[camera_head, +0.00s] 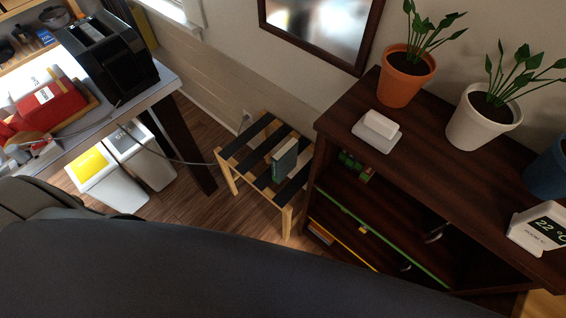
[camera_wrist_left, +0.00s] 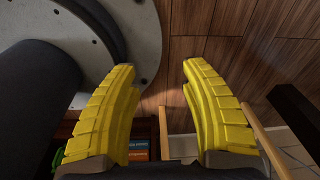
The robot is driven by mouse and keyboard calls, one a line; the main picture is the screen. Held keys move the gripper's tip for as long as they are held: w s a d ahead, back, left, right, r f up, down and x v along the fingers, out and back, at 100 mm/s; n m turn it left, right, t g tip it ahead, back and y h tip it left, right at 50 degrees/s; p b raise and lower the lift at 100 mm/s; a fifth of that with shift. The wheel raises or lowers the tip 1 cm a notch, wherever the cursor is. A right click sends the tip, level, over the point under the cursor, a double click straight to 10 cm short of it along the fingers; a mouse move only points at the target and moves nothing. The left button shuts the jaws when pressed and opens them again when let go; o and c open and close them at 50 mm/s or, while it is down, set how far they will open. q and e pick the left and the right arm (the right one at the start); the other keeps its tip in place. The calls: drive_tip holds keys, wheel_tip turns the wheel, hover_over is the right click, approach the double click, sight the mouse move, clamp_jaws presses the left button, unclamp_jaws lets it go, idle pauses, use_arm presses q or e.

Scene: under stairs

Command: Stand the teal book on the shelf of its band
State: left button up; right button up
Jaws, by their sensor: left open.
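The teal book (camera_head: 285,160) stands upright on a small wooden stool (camera_head: 286,212) with dark slats, in the middle of the head view. The dark brown bookcase (camera_head: 327,133) is just right of the stool. One of its shelves has a green band (camera_head: 385,240) along the front edge, and a lower one has a yellow band (camera_head: 343,245). My left gripper (camera_wrist_left: 158,75) shows only in the left wrist view. Its yellow fingers are apart with nothing between them, above the wooden floor. The teal book is not clear in that view. My right gripper is out of view.
On the bookcase top stand an orange pot (camera_head: 406,77), a white pot (camera_head: 484,117), a white dish (camera_head: 376,131) and a temperature display (camera_head: 541,229). Left are a desk (camera_head: 160,84) with a black machine (camera_head: 107,57) and two bins (camera_head: 106,178). A cable runs toward the stool.

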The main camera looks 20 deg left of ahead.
use_arm(q)
drive_tip(key=shift+o, duration=0.4)
drive_tip(key=shift+o, duration=0.5)
